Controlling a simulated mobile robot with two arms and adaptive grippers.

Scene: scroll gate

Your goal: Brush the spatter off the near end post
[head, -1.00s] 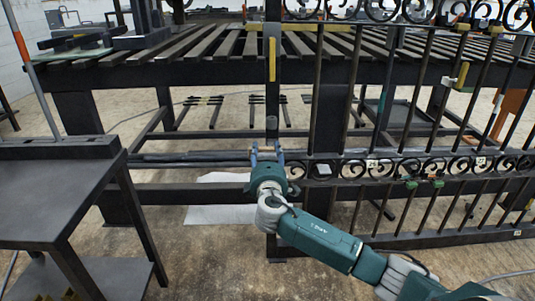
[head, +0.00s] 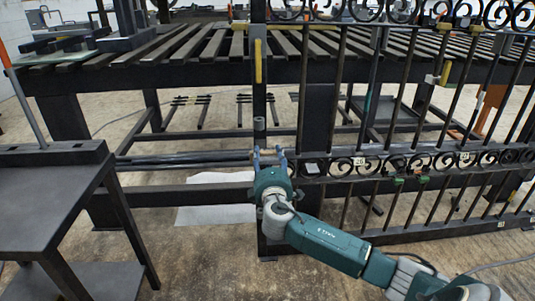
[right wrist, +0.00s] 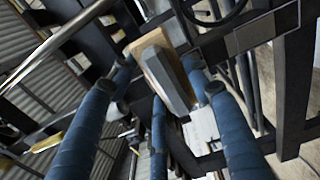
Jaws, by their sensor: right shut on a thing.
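The near end post (head: 259,95) is the dark upright at the left end of the scrolled gate in the head view. A yellow strip (head: 258,62) lies along its upper part. I cannot make out spatter on it. My right gripper (head: 268,155) is in front of the post's middle, slightly right of its line, pointing away from me. In the right wrist view its blue-wrapped fingers close around a tan block with a grey slab (right wrist: 166,78), which looks like a brush. The head view hardly shows this block. I cannot tell whether it touches the post. My left gripper is out of view.
A long slatted bench (head: 190,50) stands behind the gate. A dark side table (head: 45,200) is at the left. Gate bars and scrolls (head: 400,165) extend right, with tags and coloured clips. A white sheet (head: 215,210) lies on the floor below.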

